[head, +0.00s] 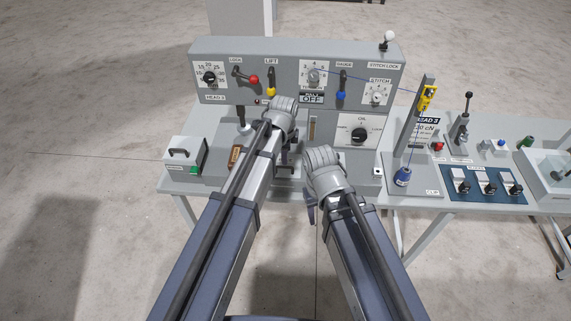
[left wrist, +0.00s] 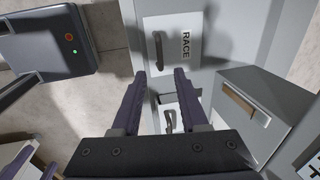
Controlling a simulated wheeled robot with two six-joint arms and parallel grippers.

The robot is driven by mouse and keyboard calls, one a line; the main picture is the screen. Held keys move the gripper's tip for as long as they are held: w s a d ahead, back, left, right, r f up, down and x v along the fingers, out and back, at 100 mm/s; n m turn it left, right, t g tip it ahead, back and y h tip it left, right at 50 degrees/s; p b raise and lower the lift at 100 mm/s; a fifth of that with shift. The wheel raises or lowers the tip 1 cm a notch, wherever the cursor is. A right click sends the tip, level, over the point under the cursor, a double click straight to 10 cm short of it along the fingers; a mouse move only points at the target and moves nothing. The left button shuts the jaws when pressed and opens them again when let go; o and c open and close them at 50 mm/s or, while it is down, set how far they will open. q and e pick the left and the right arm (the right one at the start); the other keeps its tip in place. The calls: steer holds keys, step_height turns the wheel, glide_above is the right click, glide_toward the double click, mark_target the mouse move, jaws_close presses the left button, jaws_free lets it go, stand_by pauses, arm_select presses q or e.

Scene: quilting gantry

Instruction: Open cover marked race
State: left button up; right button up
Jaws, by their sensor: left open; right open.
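The grey machine panel (head: 225,94) with knobs and levers stands behind my grippers. A white box (head: 186,151) with a dark handle is at the left. A thread stand (head: 405,135) and blue switch plate (head: 470,183) are at the right. My arms are close together.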

mark_target(286, 167)
arm_select(q)
steer(key=f+b, duration=0.3)
steer(key=w+f+b, duration=0.1)
steer(key=f+b, duration=0.2)
steer(key=f, duration=0.1)
steer(key=shift+w, duration=0.15)
steer(key=shift+r, duration=0.1)
jaws_close()
stand_by(1.0)
steer(key=shift+r, duration=0.1)
